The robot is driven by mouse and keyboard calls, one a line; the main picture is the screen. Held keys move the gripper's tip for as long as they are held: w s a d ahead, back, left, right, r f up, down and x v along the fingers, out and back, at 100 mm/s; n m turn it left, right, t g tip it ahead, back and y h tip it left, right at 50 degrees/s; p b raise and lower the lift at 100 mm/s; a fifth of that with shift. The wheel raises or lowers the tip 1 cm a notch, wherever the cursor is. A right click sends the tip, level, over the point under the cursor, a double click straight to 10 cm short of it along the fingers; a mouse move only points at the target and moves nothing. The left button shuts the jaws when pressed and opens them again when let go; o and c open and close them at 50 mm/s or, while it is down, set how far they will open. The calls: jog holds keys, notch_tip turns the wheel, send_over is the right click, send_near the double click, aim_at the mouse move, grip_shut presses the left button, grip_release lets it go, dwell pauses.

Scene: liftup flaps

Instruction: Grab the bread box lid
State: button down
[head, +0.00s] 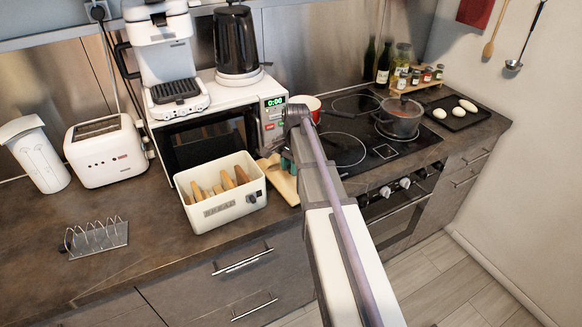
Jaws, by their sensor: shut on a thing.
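The white bread box (232,209), marked BREAD, stands open on the counter with several pieces of bread inside. A tan wooden bread box lid (284,186) is tilted just right of the box, apart from its opening. My gripper (286,161) is at the lid's upper right part and is shut on it. My arm hides most of the gripper and the lid's right side, so the exact grip on the edge is not clear.
A white microwave (265,103) stands behind the box, with a black kettle (236,42) and coffee machine (162,50) on top. A toaster (104,152) and toast rack (97,239) are at left. A pot (399,118) sits on the hob at right.

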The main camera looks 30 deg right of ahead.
notch_tip(320, 180, up, 2)
jog(key=shift+r+p, duration=0.15)
jog(key=shift+p, duration=0.45)
jog(key=s+d, duration=1.2)
jog(key=shift+s+d+f+b, duration=0.3)
jog(key=shift+s+d, duration=0.05)
jog(key=shift+s, duration=0.05)
